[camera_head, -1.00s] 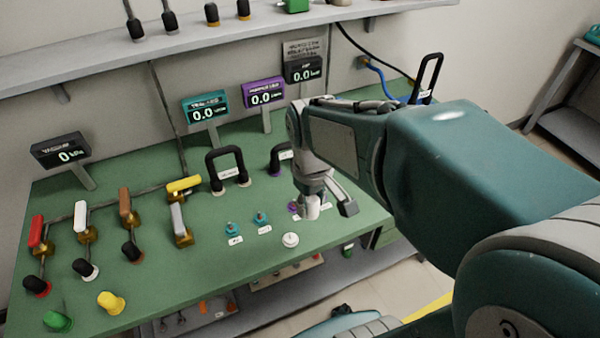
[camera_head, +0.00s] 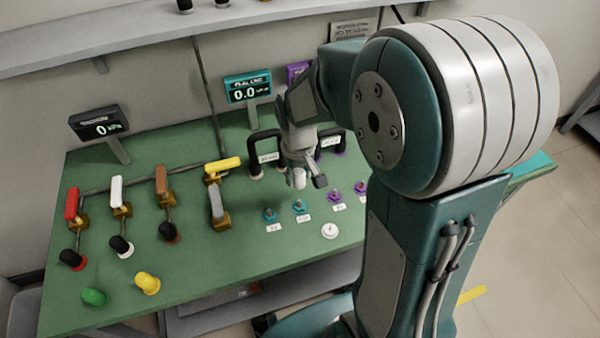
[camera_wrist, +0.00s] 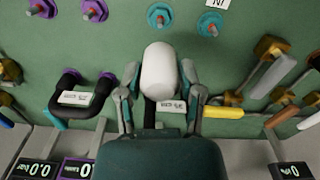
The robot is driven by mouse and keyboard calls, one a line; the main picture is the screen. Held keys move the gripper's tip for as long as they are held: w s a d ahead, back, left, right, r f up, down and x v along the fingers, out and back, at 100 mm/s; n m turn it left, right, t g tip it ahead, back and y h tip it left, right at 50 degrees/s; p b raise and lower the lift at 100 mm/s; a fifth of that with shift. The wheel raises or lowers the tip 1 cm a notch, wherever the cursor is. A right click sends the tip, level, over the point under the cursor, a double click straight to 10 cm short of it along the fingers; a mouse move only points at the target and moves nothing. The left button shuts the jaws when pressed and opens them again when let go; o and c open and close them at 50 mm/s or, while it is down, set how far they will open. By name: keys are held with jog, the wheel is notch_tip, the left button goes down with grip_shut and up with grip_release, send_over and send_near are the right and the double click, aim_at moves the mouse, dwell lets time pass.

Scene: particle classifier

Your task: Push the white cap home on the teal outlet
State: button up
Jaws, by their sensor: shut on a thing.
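My gripper (camera_head: 300,167) is shut on the white cap (camera_wrist: 160,72), a rounded white piece between the two fingers in the wrist view. The cap (camera_head: 298,180) also shows under the fingers in the head view. Two teal outlets with reddish stems stand on the green bench: the left one (camera_head: 269,215) and the right one (camera_head: 298,206). In the wrist view teal outlets show beyond the cap, one (camera_wrist: 160,17) straight ahead and one (camera_wrist: 209,24) to its right. The cap is apart from both, held above the bench.
Purple outlets (camera_head: 336,198) stand right of the teal ones. A white disc (camera_head: 330,230) lies near the front edge. A black handle (camera_head: 264,152) stands close beside my gripper. Coloured valve levers (camera_head: 117,190) fill the left. The bench front-centre (camera_head: 220,265) is clear.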

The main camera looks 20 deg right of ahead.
aim_at(299, 189)
jog(key=shift+f, duration=2.9)
jog(key=shift+f, duration=1.65)
jog(key=o, duration=1.1)
notch_tip(299, 189, up, 11)
jog(key=shift+r, duration=0.4)
